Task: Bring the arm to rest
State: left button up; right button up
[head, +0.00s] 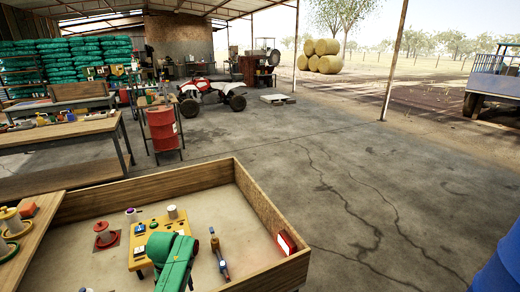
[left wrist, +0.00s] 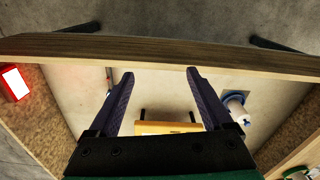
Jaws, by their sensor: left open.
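My left gripper (left wrist: 160,76) is open, with its two dark purple fingers wide apart in the left wrist view. Nothing is between the fingertips but the pale floor of the tray beyond. In the head view, my green left arm part (head: 175,258) is over the wooden-walled tray (head: 268,208), in front of a small yellow board stand (head: 148,240); the fingertips cannot be made out there. The stand also shows low between the fingers in the left wrist view (left wrist: 160,128). My right gripper is in neither view.
The tray holds a red knobbed piece (head: 104,235), an orange-and-blue stick (head: 218,252) and a red box with a white label (head: 286,243). A blue-and-white piece (left wrist: 236,104) lies beside the right finger. A blue object (head: 500,262) stands front right. Concrete floor (head: 370,180) right of the tray is clear.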

pick_arm(q)
jog(key=s+f+m+b, duration=0.2)
jog(key=s+f, duration=0.3)
jog(key=f, duration=0.5)
jog(key=s+a+f+m+b, duration=0.1)
jog(key=s+f+b, duration=0.1)
jog(key=s+f, duration=0.6)
jog(key=s+f+m+b, duration=0.2)
jog(key=s+f+b, duration=0.1)
jog(key=f, duration=0.9)
jog(key=s+f+m+b, duration=0.2)
jog(key=s+f, duration=0.4)
jog(key=s, duration=0.5)
jog(key=s+f+m+b, duration=0.2)
jog(key=s+f, duration=0.4)
jog(key=s, duration=0.6)
jog(key=shift+f+m+t, duration=0.3)
jog(key=shift+f+t, duration=0.1)
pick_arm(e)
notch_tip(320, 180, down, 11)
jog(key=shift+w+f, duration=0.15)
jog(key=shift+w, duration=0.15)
